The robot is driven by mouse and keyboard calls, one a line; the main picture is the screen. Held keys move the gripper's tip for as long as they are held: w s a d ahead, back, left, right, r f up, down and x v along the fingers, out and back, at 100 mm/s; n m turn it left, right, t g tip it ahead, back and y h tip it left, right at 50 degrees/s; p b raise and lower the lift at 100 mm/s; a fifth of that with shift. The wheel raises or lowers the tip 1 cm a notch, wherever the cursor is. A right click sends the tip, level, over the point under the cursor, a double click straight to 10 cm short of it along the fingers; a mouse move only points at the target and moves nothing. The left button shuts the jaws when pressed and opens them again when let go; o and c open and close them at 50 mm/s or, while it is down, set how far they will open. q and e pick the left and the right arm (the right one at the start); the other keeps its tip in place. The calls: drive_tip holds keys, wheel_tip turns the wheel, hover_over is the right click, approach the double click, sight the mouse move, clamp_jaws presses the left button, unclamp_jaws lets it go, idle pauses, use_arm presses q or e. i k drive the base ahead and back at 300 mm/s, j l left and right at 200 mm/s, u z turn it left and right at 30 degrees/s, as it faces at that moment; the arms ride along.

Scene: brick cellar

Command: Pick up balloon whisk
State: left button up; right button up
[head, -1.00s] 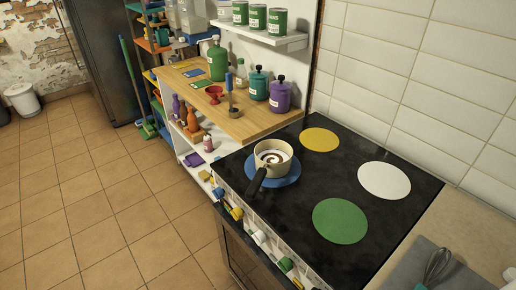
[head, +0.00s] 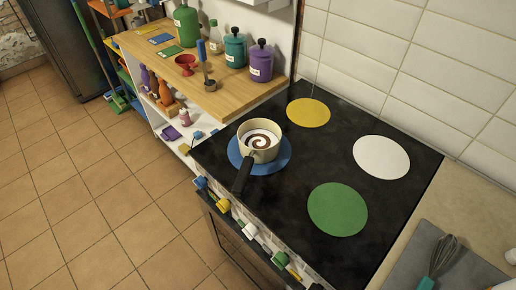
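The balloon whisk (head: 439,260) lies at the bottom right of the head view. It has a wire head and a green handle whose lower end is cut off by the picture edge. It rests on a dark grey board (head: 404,268) on the beige counter, right of the stove. Neither of my grippers shows in the head view.
The black stove top (head: 296,173) has blue, yellow, white and green discs. A cream saucepan (head: 259,141) with a swirl inside stands on the blue disc, its black handle pointing to the front. A wooden shelf with jars (head: 262,63) stands behind left. Tiled floor is clear at left.

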sight(426, 283)
drive_tip(key=k+z, duration=0.1)
drive_tip(key=z, duration=0.4)
drive_tip(key=l+z, duration=0.15)
drive_tip(key=z, duration=0.35)
drive_tip(key=k+l+z, duration=0.1)
drive_tip(key=z, duration=0.4)
drive_tip(key=l+u, duration=0.1)
drive_tip(key=l, duration=0.25)
drive_tip(key=k+l+u, duration=0.1)
drive_tip(key=l, duration=0.25)
